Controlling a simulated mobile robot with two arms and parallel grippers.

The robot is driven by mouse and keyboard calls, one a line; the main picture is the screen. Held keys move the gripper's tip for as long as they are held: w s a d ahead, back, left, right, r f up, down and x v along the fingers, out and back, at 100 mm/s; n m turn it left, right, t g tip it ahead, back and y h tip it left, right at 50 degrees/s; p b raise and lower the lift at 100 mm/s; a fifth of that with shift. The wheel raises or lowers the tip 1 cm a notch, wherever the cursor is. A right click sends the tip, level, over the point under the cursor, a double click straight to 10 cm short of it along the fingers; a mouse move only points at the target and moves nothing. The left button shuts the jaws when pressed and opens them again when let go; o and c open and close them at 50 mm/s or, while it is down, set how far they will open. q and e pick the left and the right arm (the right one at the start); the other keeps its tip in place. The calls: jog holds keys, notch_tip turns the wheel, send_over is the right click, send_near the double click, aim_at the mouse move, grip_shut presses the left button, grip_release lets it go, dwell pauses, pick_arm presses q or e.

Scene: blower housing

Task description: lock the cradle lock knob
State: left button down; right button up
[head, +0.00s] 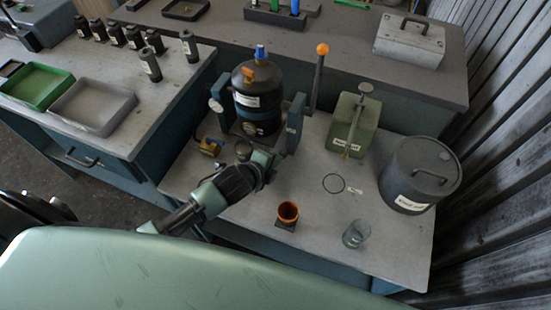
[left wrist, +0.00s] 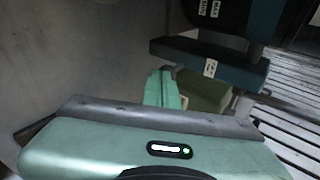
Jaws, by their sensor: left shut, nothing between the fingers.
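The cradle (head: 296,124) has two blue uprights with a dark tank (head: 258,103) between them. A round pale-faced part (head: 215,105) sits on the outside of its left upright; I cannot tell whether this is the lock knob or how it is set. My left gripper (head: 263,160) is in front of the cradle, low near its base, and hides part of it. In the left wrist view the green fingers (left wrist: 163,88) are together and empty. A dark blue cradle part (left wrist: 215,62) with a white label is just beyond them. My right gripper is not in view.
A lever with an orange ball (head: 322,49) stands right of the cradle. A brass-coloured fitting (head: 210,147) lies left of the cradle.

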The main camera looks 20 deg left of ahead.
aim_at(281, 152)
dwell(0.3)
pick_arm(q)
jog(key=shift+w, duration=1.55)
jog(key=shift+s, duration=0.1)
jog(key=shift+r, duration=0.1)
